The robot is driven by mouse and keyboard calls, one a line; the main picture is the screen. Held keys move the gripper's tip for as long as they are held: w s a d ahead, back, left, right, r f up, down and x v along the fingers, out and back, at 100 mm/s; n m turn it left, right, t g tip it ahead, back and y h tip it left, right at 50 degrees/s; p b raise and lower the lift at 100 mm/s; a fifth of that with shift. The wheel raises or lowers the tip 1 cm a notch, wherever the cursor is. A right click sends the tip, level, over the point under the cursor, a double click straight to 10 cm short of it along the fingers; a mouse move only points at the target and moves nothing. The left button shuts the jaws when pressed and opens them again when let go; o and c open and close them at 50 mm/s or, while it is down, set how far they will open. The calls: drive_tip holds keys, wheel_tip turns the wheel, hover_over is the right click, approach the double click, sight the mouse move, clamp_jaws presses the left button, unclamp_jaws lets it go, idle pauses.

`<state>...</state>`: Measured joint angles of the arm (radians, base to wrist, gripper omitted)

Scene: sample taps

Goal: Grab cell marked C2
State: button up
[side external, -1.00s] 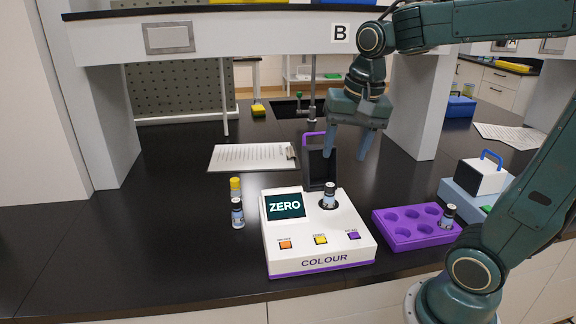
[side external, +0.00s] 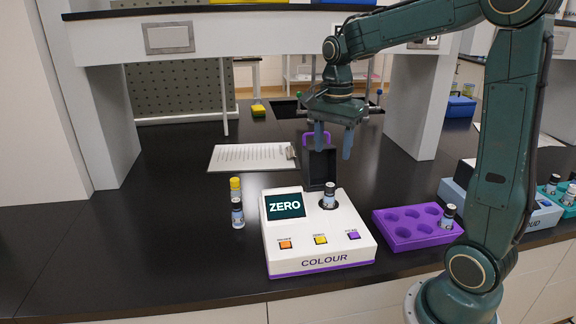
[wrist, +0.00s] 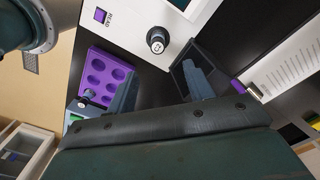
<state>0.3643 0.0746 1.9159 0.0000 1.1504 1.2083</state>
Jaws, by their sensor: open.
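My gripper (side external: 333,143) is open and empty, pointing down above and behind the meter, apart from every cell. Its fingers also show in the wrist view (wrist: 160,72).
A dark open box with a purple handle (side external: 318,165) stands just behind the meter, below my gripper. A clipboard (side external: 250,157) lies behind left. A teal rack with cells (side external: 553,184) is at far right. A shelf with side walls spans overhead. The left bench is clear.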

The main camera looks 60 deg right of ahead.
sight(330, 185)
wheel_tip(330, 185, down, 8)
drive_tip(key=shift+r, duration=0.1)
idle(0.4)
drive_tip(key=shift+s+a+f, duration=0.1)
drive_tip(key=shift+f, duration=1.2)
drive_tip(key=shift+s+a+f, duration=0.1)
drive_tip(key=shift+f, duration=1.2)
drive_tip(key=shift+c, duration=0.2)
drive_tip(key=c, duration=1)
